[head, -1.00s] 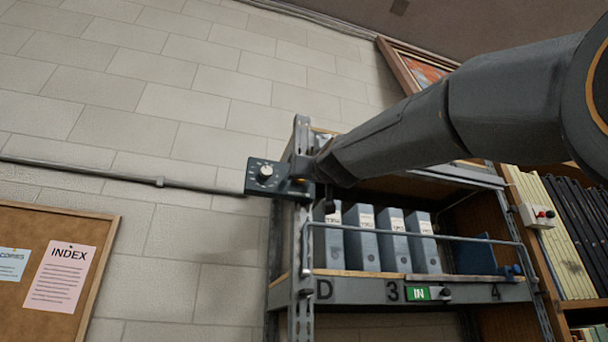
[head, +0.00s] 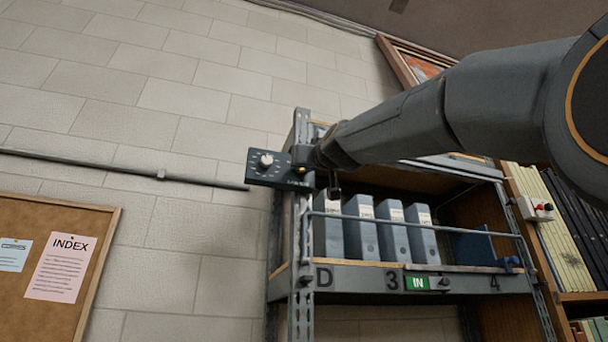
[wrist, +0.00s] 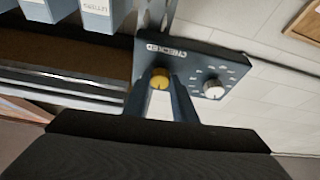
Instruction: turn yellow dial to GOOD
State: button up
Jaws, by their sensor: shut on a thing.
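A dark panel (head: 252,177) with two dials is at the shelf's left upright. The yellow dial (wrist: 159,80) shows in the wrist view beside lettering that reads CHECKED. My gripper (wrist: 161,86) is shut on the yellow dial, one finger on each side of it. In the head view my gripper (head: 304,160) is at the panel's right end and mostly hides the yellow dial. A white dial (wrist: 213,90) sits beside it on the same panel; it also shows in the head view (head: 266,160). The yellow dial's pointer and setting cannot be read.
Grey box files (head: 361,227) stand on the shelf behind a rail (head: 430,226). A green IN sign (head: 417,283) is on the shelf edge. A pipe (head: 110,166) runs along the wall to the left, above a cork board (head: 98,270). Free wall lies left of the panel.

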jog(key=shift+d+r+n+g+y+b, duration=0.1)
jog(key=shift+n+g+y+b, duration=0.8)
jog(key=shift+n, duration=1.15)
jog(key=shift+d+r+n+g+y+b, duration=0.15)
jog(key=shift+n+g+y+b, duration=0.3)
jog(key=shift+n+b, duration=1.15)
jog(key=shift+d+n+g+y+b, duration=0.1)
jog(key=shift+n+g+y+b, duration=0.65)
jog(key=shift+n, duration=1.7)
jog(key=o, duration=1)
jog(key=shift+w, duration=0.1)
jog(key=shift+f, duration=0.1)
